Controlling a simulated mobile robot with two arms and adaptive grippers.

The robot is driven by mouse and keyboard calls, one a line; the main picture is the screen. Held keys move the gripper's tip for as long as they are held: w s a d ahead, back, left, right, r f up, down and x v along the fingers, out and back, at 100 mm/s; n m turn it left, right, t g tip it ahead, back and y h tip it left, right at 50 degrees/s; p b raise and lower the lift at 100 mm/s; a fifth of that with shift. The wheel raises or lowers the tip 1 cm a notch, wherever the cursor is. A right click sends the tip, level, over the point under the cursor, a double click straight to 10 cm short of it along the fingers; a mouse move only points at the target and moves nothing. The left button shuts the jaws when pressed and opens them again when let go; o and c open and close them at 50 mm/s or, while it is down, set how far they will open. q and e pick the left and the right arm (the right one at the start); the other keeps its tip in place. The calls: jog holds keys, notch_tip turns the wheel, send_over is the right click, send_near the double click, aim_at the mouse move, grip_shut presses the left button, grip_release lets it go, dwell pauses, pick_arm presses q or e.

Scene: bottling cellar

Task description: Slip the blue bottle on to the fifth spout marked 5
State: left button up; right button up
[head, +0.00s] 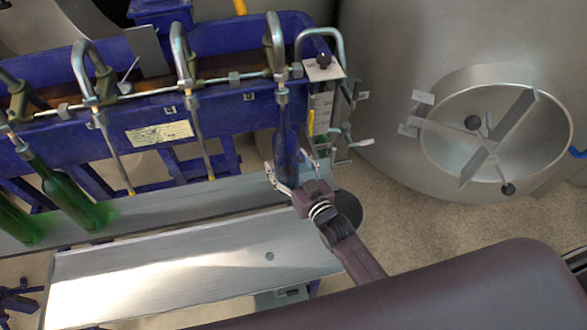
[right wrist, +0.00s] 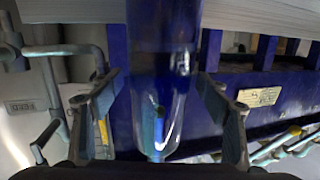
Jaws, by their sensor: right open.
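The blue bottle (head: 286,142) stands upright under the rightmost spout (head: 275,50), its mouth up at the spout's nozzle. The spout's tube appears to run down inside the neck. The small number plate (head: 249,96) beside it is too small to read surely. My right gripper (head: 288,178) is open, with its fingers on either side of the bottle's lower part. In the right wrist view the bottle (right wrist: 163,70) fills the middle between the spread fingers, with gaps on both sides. Whether its base rests on the shelf is hidden. My left gripper is not in view.
Green bottles (head: 65,195) lean at spouts on the left. Two spouts between, one of them here (head: 182,65), hang empty. A grey shelf (head: 160,208) runs below, with a bare metal board (head: 190,270) in front. A large steel tank (head: 400,60) stands at the right.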

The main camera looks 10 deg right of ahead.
jog(key=v, duration=1.1)
jog(key=shift+s+r, duration=0.2)
jog(key=shift+r, duration=0.05)
jog(key=shift+d, duration=0.1)
